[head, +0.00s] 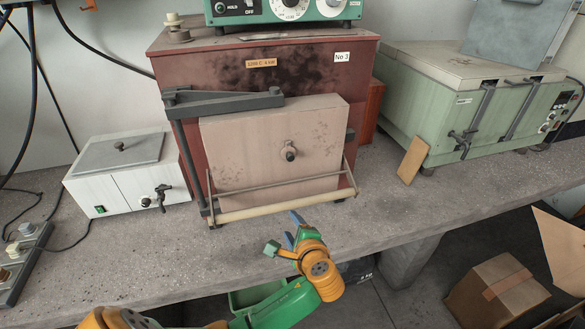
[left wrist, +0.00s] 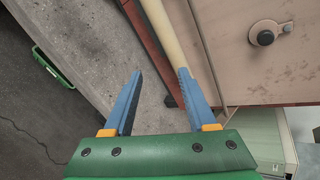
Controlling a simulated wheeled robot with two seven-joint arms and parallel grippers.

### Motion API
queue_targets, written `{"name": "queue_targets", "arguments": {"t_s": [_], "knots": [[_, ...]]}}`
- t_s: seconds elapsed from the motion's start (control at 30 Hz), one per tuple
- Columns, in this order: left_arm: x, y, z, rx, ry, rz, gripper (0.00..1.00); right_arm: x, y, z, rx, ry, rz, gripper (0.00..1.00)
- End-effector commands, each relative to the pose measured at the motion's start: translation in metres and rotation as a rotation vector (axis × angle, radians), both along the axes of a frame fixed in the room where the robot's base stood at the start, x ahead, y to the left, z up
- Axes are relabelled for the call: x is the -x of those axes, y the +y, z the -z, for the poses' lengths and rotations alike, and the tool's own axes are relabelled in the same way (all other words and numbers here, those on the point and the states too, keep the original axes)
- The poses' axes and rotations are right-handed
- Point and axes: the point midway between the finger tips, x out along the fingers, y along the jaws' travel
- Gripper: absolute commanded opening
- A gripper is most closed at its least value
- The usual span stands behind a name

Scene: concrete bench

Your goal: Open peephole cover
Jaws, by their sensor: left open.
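The peephole cover (head: 286,147) is a small metal piece with a dark round knob (head: 291,156) on the pale door (head: 235,150) of the red-brown furnace. It also shows in the left wrist view (left wrist: 285,28), at the top right, with its black knob (left wrist: 265,38). No open hole is visible there. My left gripper (head: 283,231) is open and empty, in front of and below the door, near the bench's front edge. In the left wrist view its blue fingers (left wrist: 160,73) point toward the bench and the door's lower handle bar; the cover lies beyond the right finger. My right gripper is not seen.
A cream handle bar (head: 280,207) runs across the door's bottom front, between gripper and door. A grey hinge arm (head: 225,103) crosses the door's top left. A white box (head: 125,175) stands left, a green furnace (head: 420,100) right. A tan plate (head: 413,160) leans beside it.

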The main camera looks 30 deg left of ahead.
Motion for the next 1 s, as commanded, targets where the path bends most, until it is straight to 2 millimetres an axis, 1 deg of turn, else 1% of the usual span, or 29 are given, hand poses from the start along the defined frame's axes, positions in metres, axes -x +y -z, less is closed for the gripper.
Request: {"name": "queue_targets", "arguments": {"t_s": [0.03, 0.07, 0.1, 0.2, 0.23, 0.3, 0.5, 0.6, 0.7, 0.9, 0.93, 0.97, 1.0], "knots": [[-0.017, 0.004, -0.022, -0.124, -0.002, 0.023, 0.57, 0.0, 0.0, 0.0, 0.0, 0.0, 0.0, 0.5], [-0.027, 0.007, -0.038, -0.208, 0.001, 0.034, 0.57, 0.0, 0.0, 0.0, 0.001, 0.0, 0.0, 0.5], [-0.038, 0.009, -0.057, -0.316, 0.005, 0.045, 0.57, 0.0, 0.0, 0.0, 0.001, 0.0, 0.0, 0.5], [-0.056, 0.011, -0.097, -0.527, 0.02, 0.052, 0.57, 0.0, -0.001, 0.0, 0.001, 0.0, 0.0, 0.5], [-0.059, 0.011, -0.105, -0.565, 0.023, 0.052, 0.57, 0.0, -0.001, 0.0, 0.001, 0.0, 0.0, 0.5], [-0.066, 0.017, -0.113, -0.608, 0.028, 0.05, 0.57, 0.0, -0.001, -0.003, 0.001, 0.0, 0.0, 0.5], [-0.089, 0.05, -0.113, -0.606, 0.031, 0.049, 0.57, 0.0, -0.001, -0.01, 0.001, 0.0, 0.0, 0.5], [-0.098, 0.061, -0.112, -0.605, 0.028, 0.05, 0.57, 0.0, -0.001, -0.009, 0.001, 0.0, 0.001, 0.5], [-0.102, 0.067, -0.111, -0.601, 0.03, 0.051, 0.57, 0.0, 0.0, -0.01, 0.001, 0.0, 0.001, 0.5], [-0.103, 0.068, -0.11, -0.599, 0.028, 0.052, 0.57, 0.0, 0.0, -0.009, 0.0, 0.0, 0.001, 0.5], [-0.103, 0.068, -0.11, -0.599, 0.028, 0.052, 0.54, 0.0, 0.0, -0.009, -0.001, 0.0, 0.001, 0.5], [-0.103, 0.068, -0.11, -0.599, 0.028, 0.052, 0.46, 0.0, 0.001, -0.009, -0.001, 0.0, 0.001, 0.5], [-0.103, 0.068, -0.11, -0.599, 0.028, 0.052, 0.35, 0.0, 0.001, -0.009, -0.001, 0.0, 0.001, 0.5]]}}
